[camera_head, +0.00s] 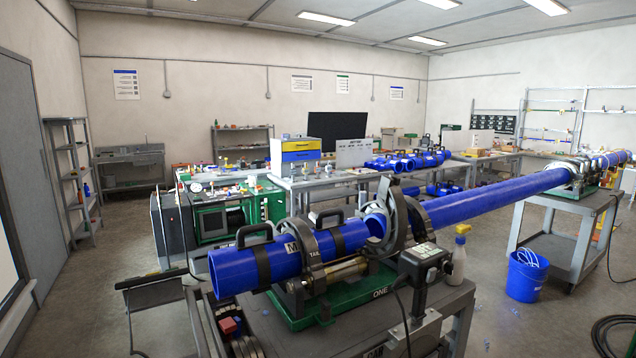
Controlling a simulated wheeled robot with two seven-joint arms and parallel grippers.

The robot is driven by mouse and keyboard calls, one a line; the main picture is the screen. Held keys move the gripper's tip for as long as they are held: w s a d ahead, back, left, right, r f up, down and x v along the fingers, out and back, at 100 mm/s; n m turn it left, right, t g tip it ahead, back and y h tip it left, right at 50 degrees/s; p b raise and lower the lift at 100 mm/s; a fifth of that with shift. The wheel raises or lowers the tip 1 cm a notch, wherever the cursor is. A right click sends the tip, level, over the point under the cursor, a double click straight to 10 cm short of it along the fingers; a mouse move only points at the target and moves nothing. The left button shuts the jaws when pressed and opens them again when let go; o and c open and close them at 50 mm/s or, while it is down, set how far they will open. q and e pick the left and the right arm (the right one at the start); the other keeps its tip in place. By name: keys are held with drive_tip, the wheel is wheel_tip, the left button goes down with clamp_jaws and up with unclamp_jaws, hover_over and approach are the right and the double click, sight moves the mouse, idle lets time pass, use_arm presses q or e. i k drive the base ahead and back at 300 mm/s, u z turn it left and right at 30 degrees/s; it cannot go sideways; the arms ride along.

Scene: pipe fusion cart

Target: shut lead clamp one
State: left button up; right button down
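The green fusion machine base marked ONE (318,317) stands on a dark cart in the front middle. To the right, the clamp around the pipe gap (395,228) has a grey metal ring part that stands up and looks raised, not flat over the pipe. I take it for lead clamp one, but its label cannot be read. A long blue pipe (490,200) runs off to the right from it. Neither gripper is in view.
A control box with a cable (425,263) stands at the cart's right side, near a spray bottle (459,260). A second cart (567,215) supports the pipe's far end. A blue bucket (526,276) stands on the floor. A crowded workbench stands behind.

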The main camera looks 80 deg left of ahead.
sight(391, 196)
drive_tip(key=u, duration=2.7)
drive_tip(key=i, duration=0.6)
